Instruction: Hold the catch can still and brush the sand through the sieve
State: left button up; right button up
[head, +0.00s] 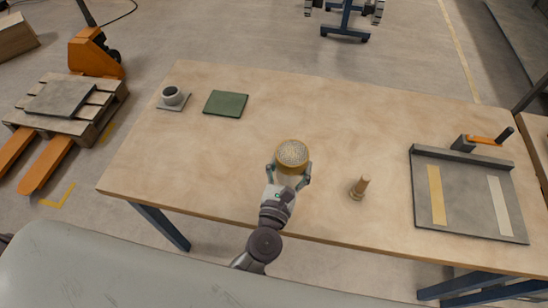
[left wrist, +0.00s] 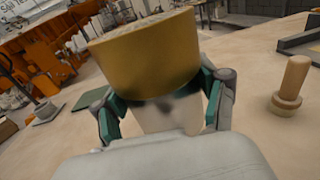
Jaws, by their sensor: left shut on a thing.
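A brass-coloured round sieve (head: 292,153) with a pale, speckled top sits on a whitish catch can; both also show in the left wrist view, the sieve (left wrist: 148,52) above the can (left wrist: 172,117). My left gripper (head: 289,176) is shut around the can from the near side, with green fingers on both sides below the sieve. A short wooden brush-like tool (head: 359,188) stands upright on the table to the right, apart from the can; it also shows in the left wrist view (left wrist: 291,88). Its underside is hidden. My right gripper is out of view.
A grey tray (head: 465,223) with two pale strips and an orange-handled part lies at the table's right. A green mat (head: 226,103) and a small cup (head: 172,95) on a grey square lie at the back left. The table (head: 350,115) behind the can is clear.

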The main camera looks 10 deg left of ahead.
pick_arm(q)
jog(key=shift+s+d+r, duration=0.1)
jog(key=shift+d+r, duration=0.25)
jog(key=shift+d, duration=0.2)
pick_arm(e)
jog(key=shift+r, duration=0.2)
pick_arm(q)
jog(key=shift+f, duration=0.1)
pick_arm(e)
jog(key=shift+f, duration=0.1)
pick_arm(q)
jog(key=shift+f+b, duration=5.2)
jog(key=shift+b, duration=0.05)
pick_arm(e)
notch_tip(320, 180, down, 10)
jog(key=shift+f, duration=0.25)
pick_arm(q)
jog(key=shift+f, duration=0.2)
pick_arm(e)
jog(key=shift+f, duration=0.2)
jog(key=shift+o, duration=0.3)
